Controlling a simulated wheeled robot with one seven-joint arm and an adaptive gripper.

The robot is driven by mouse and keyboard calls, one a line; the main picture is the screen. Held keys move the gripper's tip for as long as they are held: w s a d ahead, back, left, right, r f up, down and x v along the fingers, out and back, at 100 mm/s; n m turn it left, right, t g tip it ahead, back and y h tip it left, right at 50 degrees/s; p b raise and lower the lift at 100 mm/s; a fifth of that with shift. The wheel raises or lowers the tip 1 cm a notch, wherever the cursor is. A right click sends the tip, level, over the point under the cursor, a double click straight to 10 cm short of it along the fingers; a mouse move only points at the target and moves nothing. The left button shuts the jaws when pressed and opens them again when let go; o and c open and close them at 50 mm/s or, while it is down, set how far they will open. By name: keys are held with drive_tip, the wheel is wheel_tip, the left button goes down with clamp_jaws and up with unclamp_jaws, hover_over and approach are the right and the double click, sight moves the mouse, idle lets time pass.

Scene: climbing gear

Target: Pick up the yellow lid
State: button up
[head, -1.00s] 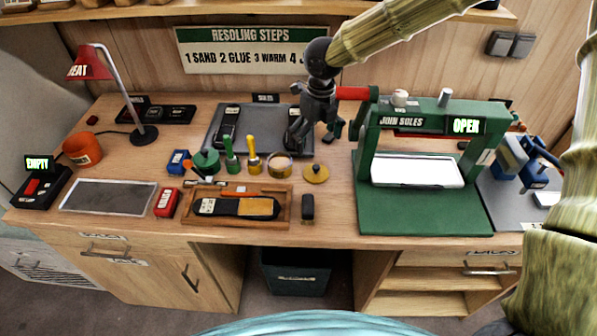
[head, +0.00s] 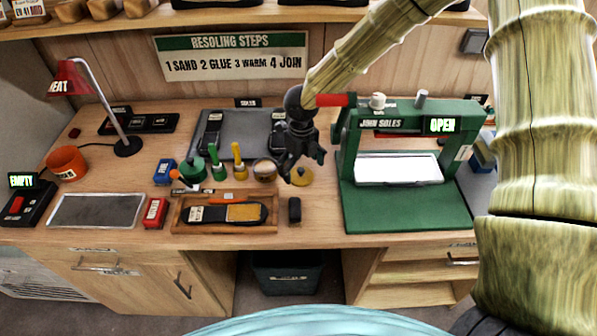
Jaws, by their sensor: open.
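The yellow lid (head: 301,177) is a flat round disc with a small knob, lying on the wooden workbench in the head view. It sits just right of an open round tin (head: 264,169) with a yellowish rim. My gripper (head: 303,166) is dark grey, points down and is open. In the picture its fingers are directly above the lid and overlap its upper edge. I cannot tell the exact height between fingertips and lid. The gripper seems empty.
A green press (head: 405,208) stands close to the right. A wooden tray (head: 188,224) with a shoe sole and a small black block (head: 294,210) lie in front. Yellow-handled (head: 239,164) and green-handled brushes stand left. A grey mat with soles (head: 238,131) lies behind.

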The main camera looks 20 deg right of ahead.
drive_tip(key=shift+s+f, duration=0.1)
drive_tip(key=shift+f, duration=0.65)
drive_tip(key=c, duration=0.9)
drive_tip(key=shift+s, duration=0.1)
drive_tip(key=c, duration=0.4)
